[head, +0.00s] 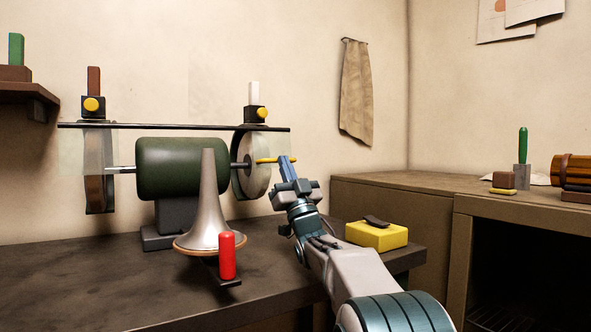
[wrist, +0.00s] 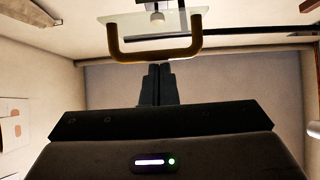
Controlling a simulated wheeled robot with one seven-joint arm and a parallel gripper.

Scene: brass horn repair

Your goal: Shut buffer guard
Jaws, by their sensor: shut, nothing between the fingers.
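The buffer is a green motor (head: 180,168) with a pale wheel (head: 253,170) on its right and a darker wheel (head: 99,170) on its left. A yellow handle (head: 275,160) is at the right wheel. In the wrist view it is a U-shaped handle (wrist: 155,56) on a clear guard panel (wrist: 188,18). My gripper (head: 285,160) is shut and empty, its fingers pointing up towards the handle. In the wrist view the fingertips (wrist: 157,69) appear just below the handle's bar; I cannot tell whether they touch. The guard's exact tilt is unclear.
A silver horn bell (head: 208,205) stands at the front of the bench (head: 110,285), with a red grip (head: 227,256) before it. A yellow block (head: 377,235) sits at the bench's right end. A dark bar (head: 170,126) runs above the motor. A cloth (head: 356,95) hangs behind.

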